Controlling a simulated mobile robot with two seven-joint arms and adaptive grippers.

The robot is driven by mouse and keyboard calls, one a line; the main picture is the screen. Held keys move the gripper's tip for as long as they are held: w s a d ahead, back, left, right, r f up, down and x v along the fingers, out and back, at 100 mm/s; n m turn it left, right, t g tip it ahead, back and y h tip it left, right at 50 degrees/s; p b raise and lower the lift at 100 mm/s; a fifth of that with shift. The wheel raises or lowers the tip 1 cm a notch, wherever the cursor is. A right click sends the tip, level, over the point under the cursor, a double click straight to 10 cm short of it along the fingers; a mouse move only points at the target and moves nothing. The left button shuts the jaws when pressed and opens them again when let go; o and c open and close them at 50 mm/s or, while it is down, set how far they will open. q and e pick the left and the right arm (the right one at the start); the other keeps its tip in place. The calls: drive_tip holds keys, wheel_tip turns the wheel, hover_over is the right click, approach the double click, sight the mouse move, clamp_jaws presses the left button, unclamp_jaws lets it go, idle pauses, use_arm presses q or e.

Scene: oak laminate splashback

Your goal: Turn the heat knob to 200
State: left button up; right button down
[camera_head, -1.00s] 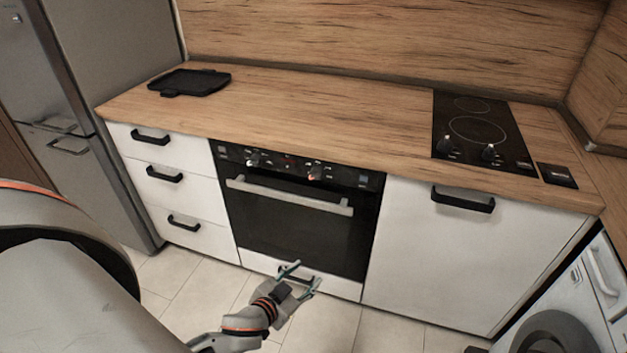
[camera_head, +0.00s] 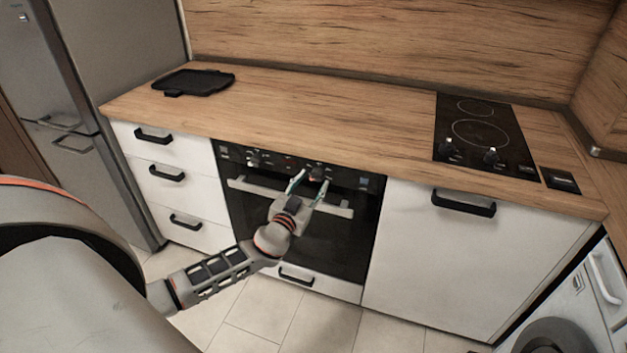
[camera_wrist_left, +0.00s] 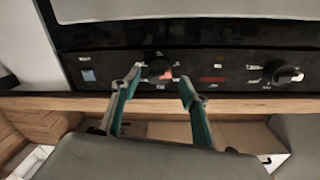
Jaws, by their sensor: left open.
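The oven's black control panel (camera_head: 345,178) carries two knobs. The right knob (camera_head: 316,173) has a reddish mark; it also shows in the left wrist view (camera_wrist_left: 160,70), where the panel looks upside down. The other knob (camera_head: 254,159) also shows in the left wrist view (camera_wrist_left: 287,75). The printing is too small to read, so I cannot tell the setting or which knob is for heat. My left gripper (camera_head: 311,178) is open, its fingertips either side of the right knob. I cannot tell whether they touch it. My right gripper is not in view.
The oven handle (camera_head: 250,187) runs just below the panel, under my left fingers. The wooden countertop (camera_head: 330,115) overhangs above, with a black tray (camera_head: 195,82) and a hob (camera_head: 484,140). White drawers (camera_head: 160,178) flank the oven.

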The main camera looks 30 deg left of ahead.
use_arm(q)
drive_tip(key=shift+w+a, duration=0.15)
drive_tip(key=shift+w, duration=0.75)
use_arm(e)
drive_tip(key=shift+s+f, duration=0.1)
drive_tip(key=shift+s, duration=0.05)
use_arm(q)
drive_tip(key=c, duration=1.1)
